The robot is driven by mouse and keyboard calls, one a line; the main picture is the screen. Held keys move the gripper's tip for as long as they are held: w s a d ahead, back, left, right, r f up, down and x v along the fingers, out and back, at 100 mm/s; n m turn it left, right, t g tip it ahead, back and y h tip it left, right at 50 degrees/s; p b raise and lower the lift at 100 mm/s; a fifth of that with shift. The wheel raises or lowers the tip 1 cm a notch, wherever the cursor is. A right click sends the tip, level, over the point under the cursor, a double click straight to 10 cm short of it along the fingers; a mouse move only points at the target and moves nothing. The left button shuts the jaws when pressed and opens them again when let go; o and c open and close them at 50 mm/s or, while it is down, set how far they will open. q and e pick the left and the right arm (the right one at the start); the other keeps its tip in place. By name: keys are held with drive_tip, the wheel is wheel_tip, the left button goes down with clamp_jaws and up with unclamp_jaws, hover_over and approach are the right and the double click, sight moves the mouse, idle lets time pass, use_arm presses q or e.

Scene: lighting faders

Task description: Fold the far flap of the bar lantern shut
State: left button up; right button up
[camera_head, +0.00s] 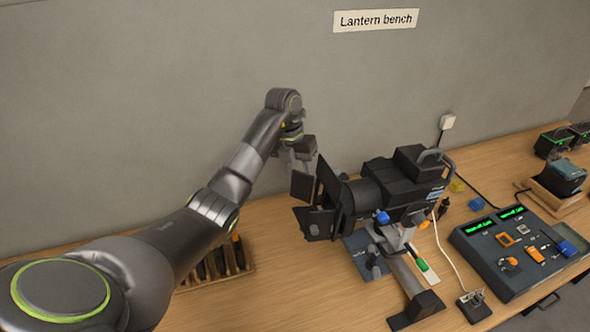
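The bar lantern (400,185) is a black stage light on a stand, its front facing left. Dark flaps stand around its front: an upper one (329,184), a lower near one (315,223), and a panel at the left (302,186) that seems to be the far flap, sticking outward. My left gripper (294,164) is at the wall side of the lantern front, just above the left panel. Its fingers point down. Whether it touches the panel, and how far apart its fingers are, is unclear. My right gripper is out of view.
A wooden rack (245,268) with dark slots sits under my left arm. A fader console (515,250) with green displays stands at the right, with a cable and small grey box (473,304) beside it.

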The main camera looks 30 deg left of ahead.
use_arm(q)
drive_tip(key=shift+s+d+r, duration=0.1)
drive_tip(key=shift+c, duration=0.8)
clamp_jaws()
drive_tip(key=shift+w+d+f+m+g, duration=0.1)
drive_tip(key=shift+w+d+m+g, duration=0.35)
drive_tip(key=shift+m, duration=1)
drive_tip(key=shift+w+d+f+m+g, duration=0.1)
drive_tip(key=shift+w+d+m+g, duration=0.35)
drive_tip(key=shift+m, duration=0.95)
drive_tip(key=shift+w+d+m+g, duration=0.3)
drive_tip(key=shift+w+m, duration=0.25)
drive_tip(key=shift+m, duration=0.9)
drive_tip(key=shift+o, duration=0.8)
unclamp_jaws()
drive_tip(key=shift+w, duration=0.1)
